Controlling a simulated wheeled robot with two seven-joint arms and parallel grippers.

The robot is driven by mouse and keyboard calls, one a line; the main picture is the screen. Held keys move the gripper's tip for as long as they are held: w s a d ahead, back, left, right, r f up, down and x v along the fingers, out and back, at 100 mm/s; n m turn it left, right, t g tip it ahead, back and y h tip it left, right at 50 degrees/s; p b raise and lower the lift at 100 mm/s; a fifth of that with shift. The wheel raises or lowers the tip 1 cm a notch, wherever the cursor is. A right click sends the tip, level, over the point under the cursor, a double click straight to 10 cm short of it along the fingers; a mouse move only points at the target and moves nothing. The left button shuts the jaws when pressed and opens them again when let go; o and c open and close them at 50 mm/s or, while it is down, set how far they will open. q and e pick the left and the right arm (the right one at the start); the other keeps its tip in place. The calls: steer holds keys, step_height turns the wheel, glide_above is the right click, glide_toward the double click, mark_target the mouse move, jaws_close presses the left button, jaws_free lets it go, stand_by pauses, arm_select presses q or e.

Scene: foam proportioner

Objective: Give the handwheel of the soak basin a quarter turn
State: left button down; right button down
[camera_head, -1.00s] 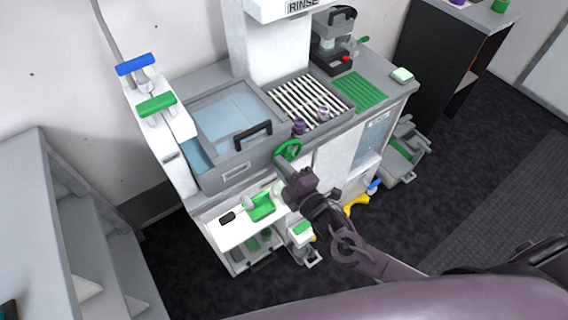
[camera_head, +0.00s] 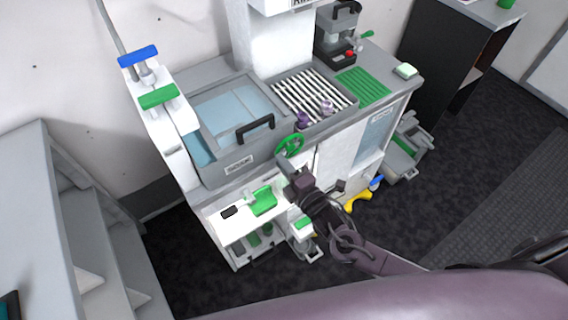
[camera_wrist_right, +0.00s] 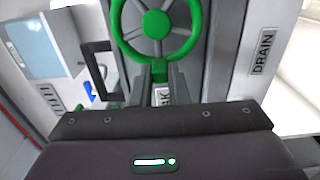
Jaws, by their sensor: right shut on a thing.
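The green handwheel (camera_head: 290,144) is on the front of the grey soak basin (camera_head: 215,179), near its right end. In the right wrist view the spoked handwheel (camera_wrist_right: 156,24) fills the top middle. My right gripper (camera_head: 284,161) reaches up to the wheel's lower rim. In the right wrist view its two fingers (camera_wrist_right: 160,72) are shut on the bottom of the rim. The fingers partly hide a label plate behind them. My left gripper is not in view.
A black handle (camera_head: 255,128) is on the basin, left of the wheel. A drain label (camera_wrist_right: 264,53) is beside the wheel in the wrist view. A green tray (camera_head: 263,201) is below.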

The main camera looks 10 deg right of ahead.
steer(key=shift+f, duration=0.1)
steer(key=c, duration=1.4)
jaws_free()
steer(key=b+v, duration=0.1)
steer(key=v, duration=0.7)
steer(key=shift+b, duration=0.35)
